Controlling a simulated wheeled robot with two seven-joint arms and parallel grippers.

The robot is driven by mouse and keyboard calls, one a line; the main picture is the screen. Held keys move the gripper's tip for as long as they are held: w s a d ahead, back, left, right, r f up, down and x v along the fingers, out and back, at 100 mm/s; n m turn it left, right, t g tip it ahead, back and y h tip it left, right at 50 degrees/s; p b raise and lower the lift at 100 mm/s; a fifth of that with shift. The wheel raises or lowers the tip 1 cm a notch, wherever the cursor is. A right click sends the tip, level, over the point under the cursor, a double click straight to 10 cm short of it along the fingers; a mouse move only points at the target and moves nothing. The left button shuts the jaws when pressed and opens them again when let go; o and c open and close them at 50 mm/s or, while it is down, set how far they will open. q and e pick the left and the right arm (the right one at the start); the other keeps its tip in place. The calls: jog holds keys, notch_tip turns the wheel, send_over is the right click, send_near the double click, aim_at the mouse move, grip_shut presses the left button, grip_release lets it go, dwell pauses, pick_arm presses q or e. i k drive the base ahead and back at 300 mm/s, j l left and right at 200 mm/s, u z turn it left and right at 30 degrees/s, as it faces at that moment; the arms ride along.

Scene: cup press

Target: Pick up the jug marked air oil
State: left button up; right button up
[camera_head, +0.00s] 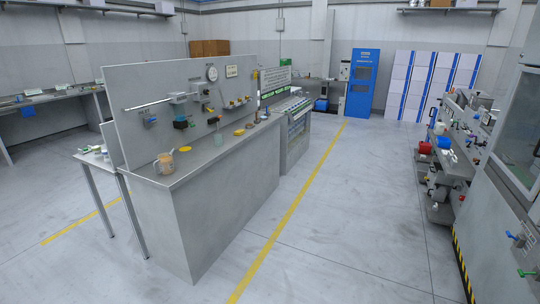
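A small clear jug (165,163) with an orange-brown tint stands upright at the near left end of the grey bench top (190,178). Any marking on it is too small to read. A greenish clear container (219,138) stands farther along the same bench; I cannot tell whether it is a jug or read any label. Neither of my grippers shows in the head view.
A yellow disc (185,149) lies near the jug. An upright panel (185,95) with fittings backs the bench. A side table (95,158) stands left. Machinery (455,160) lines the right. The floor (350,210) between is clear.

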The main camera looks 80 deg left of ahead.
aim_at(165, 160)
jog(key=u, duration=3.3)
